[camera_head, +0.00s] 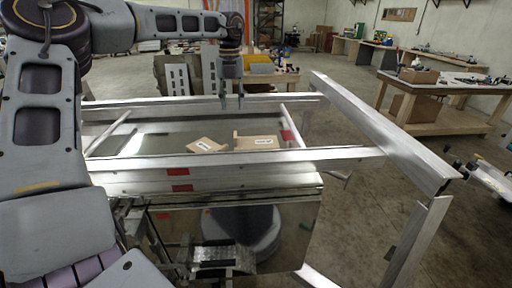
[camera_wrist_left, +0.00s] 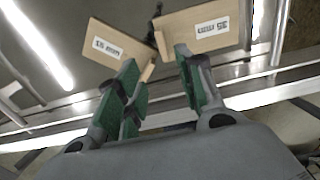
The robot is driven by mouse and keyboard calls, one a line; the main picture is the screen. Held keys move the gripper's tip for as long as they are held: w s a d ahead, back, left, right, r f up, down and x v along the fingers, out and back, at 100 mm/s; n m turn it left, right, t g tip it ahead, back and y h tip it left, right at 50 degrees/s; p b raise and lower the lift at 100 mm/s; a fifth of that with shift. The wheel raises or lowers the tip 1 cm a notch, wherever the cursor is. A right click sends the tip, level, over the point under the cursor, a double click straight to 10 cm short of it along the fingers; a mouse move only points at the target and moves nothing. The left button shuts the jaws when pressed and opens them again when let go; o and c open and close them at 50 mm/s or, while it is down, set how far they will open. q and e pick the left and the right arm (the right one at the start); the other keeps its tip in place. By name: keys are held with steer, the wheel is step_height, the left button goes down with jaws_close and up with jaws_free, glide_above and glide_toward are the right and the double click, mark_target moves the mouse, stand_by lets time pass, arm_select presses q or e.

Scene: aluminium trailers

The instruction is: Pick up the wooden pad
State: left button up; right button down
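Two light wooden pads with white labels lie inside the aluminium trailer frame. The left pad (camera_head: 207,146) lies at an angle, and the right pad (camera_head: 258,142) is beside it. In the left wrist view the left pad (camera_wrist_left: 90,35) and the right pad (camera_wrist_left: 180,32) show beyond the fingertips; the right one's label seems to read 35 mm. My left gripper (camera_head: 231,97) hangs pointing down above the trailer, near the pads. Its green-padded fingers (camera_wrist_left: 158,75) are apart with nothing between them. My right gripper is not in view.
Aluminium rails (camera_head: 240,158) surround the pads, and a thick raised beam (camera_head: 385,130) stands to the right. A workbench (camera_head: 440,88) with tools is at the back right.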

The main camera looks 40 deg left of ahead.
arm_select(q)
glide_above(235, 134)
step_height(235, 134, down, 8)
steer(key=shift+a+p, duration=0.1)
steer(key=shift+p, duration=0.2)
steer(key=shift+f, duration=0.3)
stand_by(0.4)
